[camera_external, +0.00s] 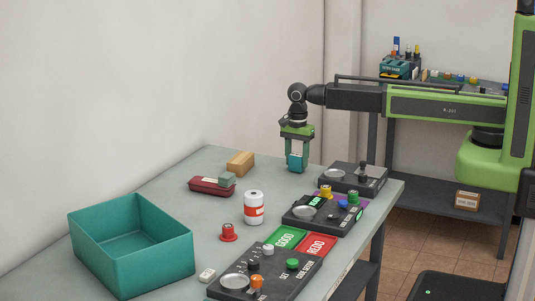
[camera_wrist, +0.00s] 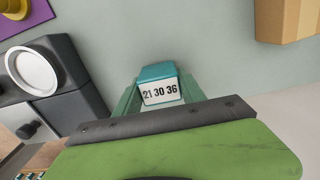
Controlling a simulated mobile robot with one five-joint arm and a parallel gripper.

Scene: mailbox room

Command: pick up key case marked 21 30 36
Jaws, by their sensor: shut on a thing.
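The key case (camera_wrist: 160,91) is a small teal block with a white label reading 21 30 36, seen in the wrist view at the gripper's end. My gripper (camera_wrist: 158,100) is shut on it, with a finger on each side. In the external view the key case (camera_external: 295,158) hangs upright below my gripper (camera_external: 297,146), over the far end of the table. I cannot tell whether its bottom touches the table.
On the table (camera_external: 200,245) are a teal bin (camera_external: 160,252), a dark red case (camera_external: 207,187), a wooden block (camera_external: 241,163), a white and red can (camera_external: 253,207) and black control boxes (camera_external: 352,180) along the right edge.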

